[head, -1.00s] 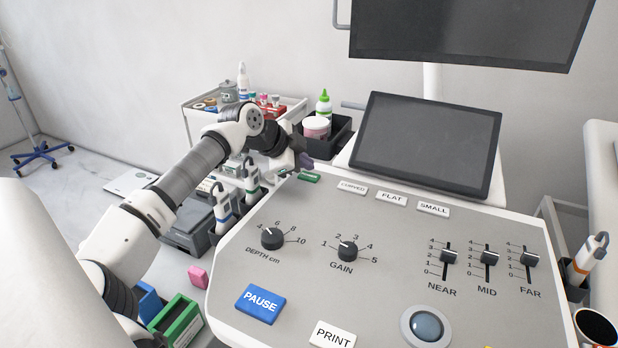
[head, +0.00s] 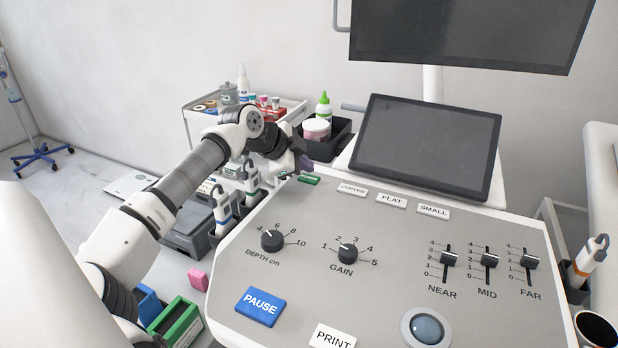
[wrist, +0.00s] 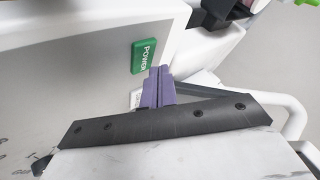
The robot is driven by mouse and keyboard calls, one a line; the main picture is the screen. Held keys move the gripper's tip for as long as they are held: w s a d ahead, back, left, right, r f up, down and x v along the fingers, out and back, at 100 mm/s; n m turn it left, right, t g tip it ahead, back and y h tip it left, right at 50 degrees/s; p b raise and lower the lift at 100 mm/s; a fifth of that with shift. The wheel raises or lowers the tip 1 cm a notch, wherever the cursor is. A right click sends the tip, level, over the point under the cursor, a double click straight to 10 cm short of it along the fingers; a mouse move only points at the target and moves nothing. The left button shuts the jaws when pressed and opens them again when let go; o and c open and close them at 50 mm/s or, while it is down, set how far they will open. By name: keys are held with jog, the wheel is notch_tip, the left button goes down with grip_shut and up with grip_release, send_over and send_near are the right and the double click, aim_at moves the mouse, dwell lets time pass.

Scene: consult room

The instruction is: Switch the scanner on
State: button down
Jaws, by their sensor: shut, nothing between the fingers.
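The scanner's sloped grey console (head: 390,290) fills the right and middle of the head view. The tilted console screen (head: 425,145) and the upper monitor (head: 460,35) are dark.
CURVED, FLAT and SMALL keys (head: 391,201) lie right of the button. Probes (head: 222,208) hang along the console's left side under my arm. A black bin (head: 335,142) with a pink-and-white jar and green-capped bottle stands behind the corner, near a trolley (head: 190,108).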

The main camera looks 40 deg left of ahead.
aim_at(304, 178)
jog(key=shift+f, duration=0.15)
dwell(0.7)
jog(key=shift+f+b, duration=0.3)
jog(key=shift+s+d+f+b, duration=0.2)
jog(key=shift+f+b, duration=0.25)
jog(key=shift+f, duration=0.35)
dwell(1.0)
jog(key=shift+w+a+r, duration=0.1)
jog(key=shift+a+r, duration=0.05)
jog(key=shift+r, duration=0.1)
jog(key=shift+r+p, duration=0.1)
jog(key=shift+p, duration=0.2)
jog(key=shift+r+p, duration=0.35)
jog(key=shift+r, duration=0.15)
jog(key=shift+w+a+r+p, duration=0.15)
jog(key=shift+r+p, duration=1.05)
jog(key=shift+r, duration=0.9)
